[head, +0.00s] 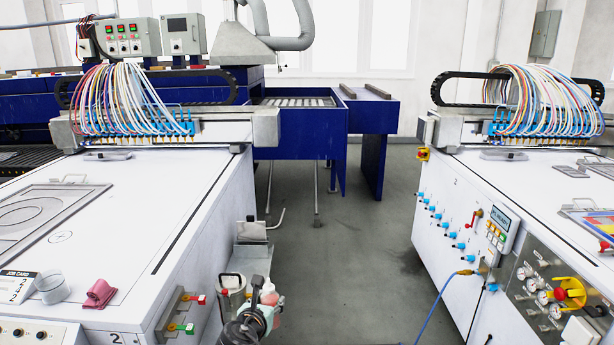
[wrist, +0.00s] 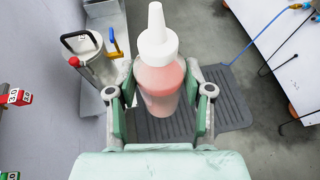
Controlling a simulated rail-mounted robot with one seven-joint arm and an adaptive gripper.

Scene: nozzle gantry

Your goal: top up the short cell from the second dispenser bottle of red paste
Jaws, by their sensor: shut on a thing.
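The dispenser bottle (wrist: 160,85) has a white cone nozzle and translucent sides showing pinkish-red paste. My gripper (wrist: 160,108) is shut around its body, and the bottle stands nozzle-up between the fingers. In the head view my gripper (head: 262,312) and the bottle (head: 269,296) are low beside the left machine's side wall, below its top. A flat plate with ring-shaped outlines (head: 35,212) lies on the left machine top. A tray with coloured cells (head: 598,222) is partly visible on the right machine. I cannot tell which cell is short.
A metal can (wrist: 100,62) with a dark handle stands on a side shelf (wrist: 116,20) close left of the bottle. A job card (head: 17,287), grey cup (head: 52,288) and pink cloth (head: 100,294) sit on the left top. The aisle floor is open.

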